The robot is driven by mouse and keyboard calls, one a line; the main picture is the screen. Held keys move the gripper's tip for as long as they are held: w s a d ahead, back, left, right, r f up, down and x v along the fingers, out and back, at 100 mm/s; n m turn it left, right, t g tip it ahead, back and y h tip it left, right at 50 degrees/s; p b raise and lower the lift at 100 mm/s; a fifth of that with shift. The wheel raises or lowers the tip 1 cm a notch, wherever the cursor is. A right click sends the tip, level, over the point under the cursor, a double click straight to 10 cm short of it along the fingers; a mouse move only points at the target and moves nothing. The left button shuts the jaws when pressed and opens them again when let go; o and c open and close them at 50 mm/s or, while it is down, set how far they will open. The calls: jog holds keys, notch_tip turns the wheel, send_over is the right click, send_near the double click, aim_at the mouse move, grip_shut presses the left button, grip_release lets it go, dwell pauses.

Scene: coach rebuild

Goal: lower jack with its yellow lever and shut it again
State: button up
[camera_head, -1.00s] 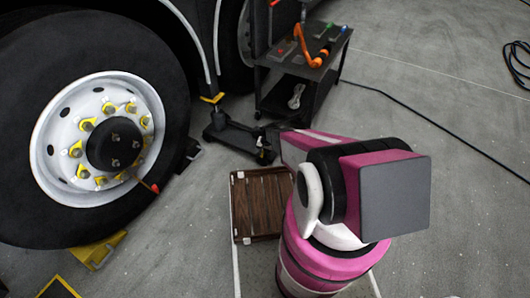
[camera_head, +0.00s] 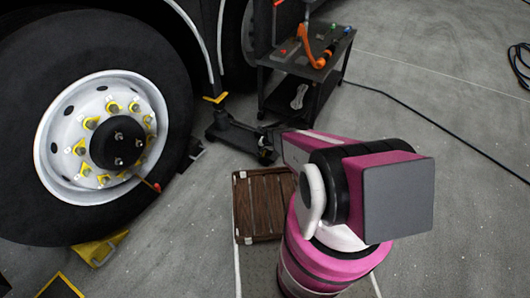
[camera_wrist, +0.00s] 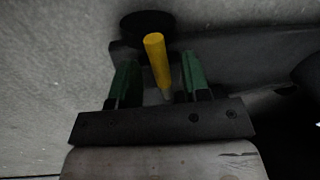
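The jack (camera_head: 236,134) is a low black unit on the floor beside the coach wheel, in the upper middle of the head view. Its yellow lever (camera_wrist: 157,58) shows in the wrist view, standing between the two green fingers of my gripper (camera_wrist: 158,85). The fingers are apart, with a visible gap on both sides of the lever. The round black part at the lever's far end belongs to the jack area, but its exact shape is dark. In the head view my pink arm hides most of the gripper, and the lever cannot be made out there.
The large coach wheel (camera_head: 85,140) fills the left, with a yellow chock (camera_head: 98,250) below it. A black tool cart (camera_head: 300,88) stands behind the jack. A brown wooden crate (camera_head: 243,210) lies in front of it. Open floor is on the right, crossed by a black cable.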

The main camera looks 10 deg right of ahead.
notch_tip(320, 180, up, 11)
jog(key=s+d, duration=0.1)
jog(key=d, duration=0.1)
jog(key=shift+f, duration=0.2)
dwell(0.5)
jog(key=s+d+r+n, duration=0.1)
jog(key=s+r, duration=0.5)
jog(key=r, duration=0.5)
jog(key=s+d+r+n+h, duration=0.1)
jog(key=s+d+r+n, duration=0.1)
jog(key=s+r, duration=0.4)
jog(key=s+d+r+n+g+h, duration=0.1)
jog(key=s+r, duration=0.5)
jog(key=r, duration=0.9)
jog(key=shift+s+d+r+n, duration=0.35)
jog(key=shift+d+n, duration=0.05)
jog(key=shift+n, duration=0.2)
